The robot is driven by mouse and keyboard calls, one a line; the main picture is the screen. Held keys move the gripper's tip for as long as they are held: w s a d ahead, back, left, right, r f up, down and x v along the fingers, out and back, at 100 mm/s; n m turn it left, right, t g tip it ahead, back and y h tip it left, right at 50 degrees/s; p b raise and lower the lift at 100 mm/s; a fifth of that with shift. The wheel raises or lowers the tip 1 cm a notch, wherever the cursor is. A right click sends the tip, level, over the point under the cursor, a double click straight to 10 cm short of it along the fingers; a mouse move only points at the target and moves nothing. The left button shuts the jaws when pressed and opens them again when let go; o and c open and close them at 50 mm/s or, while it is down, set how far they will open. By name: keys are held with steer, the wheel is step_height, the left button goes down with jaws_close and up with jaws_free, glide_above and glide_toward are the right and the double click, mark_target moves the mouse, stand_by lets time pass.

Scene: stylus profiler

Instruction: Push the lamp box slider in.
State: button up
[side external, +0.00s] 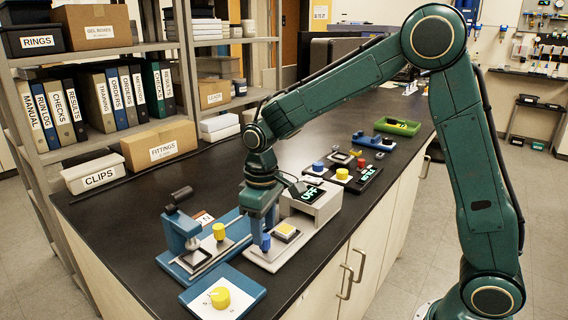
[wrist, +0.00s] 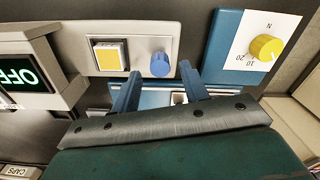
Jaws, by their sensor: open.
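My gripper (side external: 261,226) points down over the front of a pale panel (side external: 262,258); it also shows in the wrist view (wrist: 160,70). Its two blue fingers are apart, with nothing held between them. A blue knob (wrist: 160,64) on the panel shows between the fingertips in the wrist view; I cannot tell whether they touch it. A yellow square button (wrist: 110,57) sits beside the knob. A grey box (side external: 316,205) with a display reading OFF (wrist: 18,76) stands by the panel. No part is clearly recognisable as the lamp box slider.
A blue-based press (side external: 184,228) with a yellow knob (side external: 219,231) stands left of my gripper. A blue dial panel with a yellow dial (side external: 220,298) lies at the front. Small devices (side external: 343,174) and a green tray (side external: 397,126) lie farther back. Bare black bench shows at the left.

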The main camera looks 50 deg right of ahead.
steer(key=shift+f, duration=1.35)
jaws_close()
